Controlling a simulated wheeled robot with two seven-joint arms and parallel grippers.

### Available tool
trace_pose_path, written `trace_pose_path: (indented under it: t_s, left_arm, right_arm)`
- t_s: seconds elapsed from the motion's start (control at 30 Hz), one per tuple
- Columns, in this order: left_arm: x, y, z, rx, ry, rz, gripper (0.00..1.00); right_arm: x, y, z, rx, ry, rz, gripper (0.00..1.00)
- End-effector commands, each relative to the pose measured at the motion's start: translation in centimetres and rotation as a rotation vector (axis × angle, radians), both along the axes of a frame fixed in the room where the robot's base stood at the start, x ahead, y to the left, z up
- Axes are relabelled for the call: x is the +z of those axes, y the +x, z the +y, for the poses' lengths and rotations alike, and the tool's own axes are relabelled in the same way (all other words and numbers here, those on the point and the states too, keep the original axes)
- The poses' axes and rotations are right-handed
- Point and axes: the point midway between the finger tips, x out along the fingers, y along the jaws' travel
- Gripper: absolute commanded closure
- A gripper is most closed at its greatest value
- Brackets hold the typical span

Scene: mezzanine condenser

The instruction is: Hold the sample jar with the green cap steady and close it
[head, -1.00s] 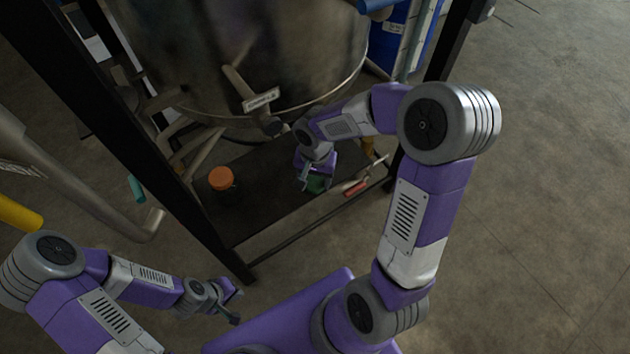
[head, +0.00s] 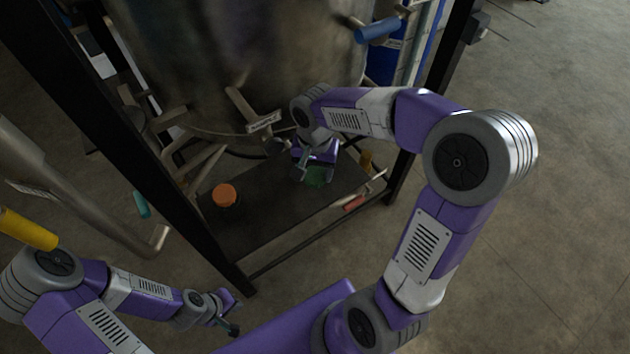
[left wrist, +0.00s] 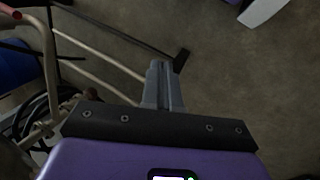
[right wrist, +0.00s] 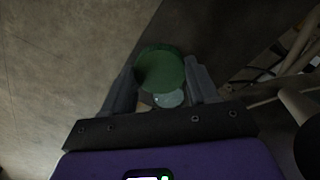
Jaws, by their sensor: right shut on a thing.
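The green round top of the sample jar (head: 316,177) shows at the tip of my right gripper (head: 312,172), over the dark shelf under the large tank. In the right wrist view the green disc (right wrist: 160,70) sits between the two fingers of the right gripper (right wrist: 162,82), which is shut on the jar. A pale, glassy round part (right wrist: 168,98) shows below the green disc. I cannot tell whether the cap is fully seated. My left gripper (head: 230,325) is away from the jar at the lower left. Its fingers (left wrist: 163,85) are together and empty.
An orange-lidded container (head: 224,195) stands on the dark shelf (head: 265,200). The metal tank (head: 240,60) hangs above it, with a tagged valve handle (head: 263,122). A black frame post (head: 150,160) stands between my left gripper and the shelf. A red handle (head: 355,203) is at the shelf's right.

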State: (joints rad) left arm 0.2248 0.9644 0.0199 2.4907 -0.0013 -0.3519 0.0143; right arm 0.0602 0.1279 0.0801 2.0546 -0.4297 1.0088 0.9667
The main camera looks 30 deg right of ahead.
Motion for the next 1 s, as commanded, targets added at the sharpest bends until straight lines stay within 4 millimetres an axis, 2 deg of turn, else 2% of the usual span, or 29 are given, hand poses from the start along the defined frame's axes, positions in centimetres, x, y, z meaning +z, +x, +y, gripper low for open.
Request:
trace_pose_path:
  t_s: [0.03, 0.1, 0.3, 0.5, 0.83, 1.0]
  left_arm:
    - [0.6, 0.0, 0.0, 0.0, 0.0, 0.0, 1.0]
    - [0.9, 0.0, 0.0, 0.0, 0.0, 0.0, 1.0]
    - [1.4, 0.0, 0.0, 0.0, 0.0, 0.0, 1.0]
    - [1.5, 0.0, 0.0, 0.0, 0.0, 0.0, 1.0]
    - [1.5, 0.0, 0.0, 0.0, 0.0, 0.0, 1.0]
    - [1.5, 0.0, 0.0, 0.0, 0.0, 0.0, 0.74]
  right_arm:
    - [1.6, 0.1, 0.1, 0.001, 0.001, -0.005, 0.69]
    - [3.0, 0.1, 0.0, 0.001, 0.0, -0.004, 0.69]
    - [5.5, 0.0, 0.0, 0.0, 0.001, -0.001, 0.69]
    - [6.3, 0.0, 0.0, 0.001, 0.001, 0.001, 0.69]
    - [6.3, 0.0, 0.0, 0.0, 0.0, 0.001, 0.69]
    - [6.3, 0.0, 0.0, 0.0, 0.0, 0.001, 0.69]
